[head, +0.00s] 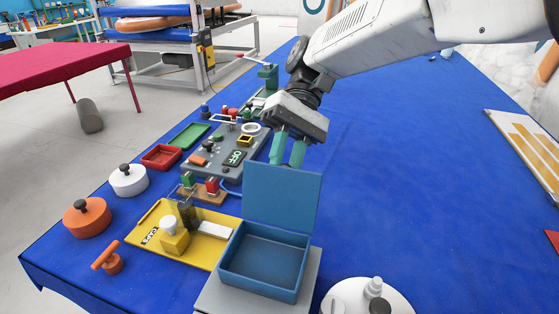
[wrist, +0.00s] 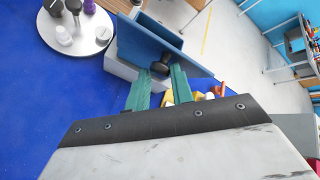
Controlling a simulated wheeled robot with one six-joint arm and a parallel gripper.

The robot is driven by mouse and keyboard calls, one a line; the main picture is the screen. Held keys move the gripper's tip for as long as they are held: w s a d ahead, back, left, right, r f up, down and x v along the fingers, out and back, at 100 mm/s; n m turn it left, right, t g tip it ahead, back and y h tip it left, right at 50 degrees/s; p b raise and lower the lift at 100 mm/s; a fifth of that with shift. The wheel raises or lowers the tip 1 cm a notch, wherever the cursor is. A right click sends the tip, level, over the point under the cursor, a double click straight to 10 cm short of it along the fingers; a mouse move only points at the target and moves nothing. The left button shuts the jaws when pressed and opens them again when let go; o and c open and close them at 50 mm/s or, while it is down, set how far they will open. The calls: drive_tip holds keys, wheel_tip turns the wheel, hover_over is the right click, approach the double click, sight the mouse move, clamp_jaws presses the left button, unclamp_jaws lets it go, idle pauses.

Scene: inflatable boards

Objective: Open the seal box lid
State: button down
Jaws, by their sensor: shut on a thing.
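The seal box (head: 262,285) is a blue open-topped box on a grey base near the front of the blue table. Its blue lid (head: 282,198) stands roughly upright along the box's far edge, and the empty inside of the box shows. My gripper (head: 288,150) is behind the lid, its green fingers partly hidden by the lid's top edge. In the wrist view the lid (wrist: 150,42) is seen from its outer side, with a black knob (wrist: 160,69) between the fingertips. My gripper (wrist: 160,80) is shut on this knob.
A yellow tray (head: 200,258) stands left of the box, with a grey panel (head: 228,170) beyond it. Orange (head: 86,218) and white (head: 128,180) round pots stand at the left. A white round plate (head: 395,295) is at the front right. The table's right side is largely clear.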

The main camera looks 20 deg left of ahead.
drive_tip(key=shift+d+f, duration=0.3)
drive_tip(key=shift+f, duration=0.15)
drive_tip(key=c, duration=1.6)
unclamp_jaws()
drive_tip(key=shift+c, duration=0.2)
drive_tip(key=o, duration=0.4)
drive_tip(key=shift+w+d, duration=0.15)
drive_tip(key=shift+s+a+r, duration=0.15)
drive_tip(key=shift+s+a, duration=0.05)
drive_tip(key=shift+a, duration=0.05)
wheel_tip(320, 180, up, 4)
drive_tip(key=shift+f, duration=0.1)
drive_tip(key=s+d, duration=0.3)
drive_tip(key=s, duration=0.1)
drive_tip(key=s+d+r, duration=0.1)
drive_tip(key=s+d, duration=0.2)
drive_tip(key=s, duration=0.1)
drive_tip(key=s+d, duration=0.3)
drive_tip(key=s, duration=0.2)
drive_tip(key=shift+d+r, duration=0.2)
drive_tip(key=shift+d, duration=0.05)
drive_tip(key=shift+w, duration=0.1)
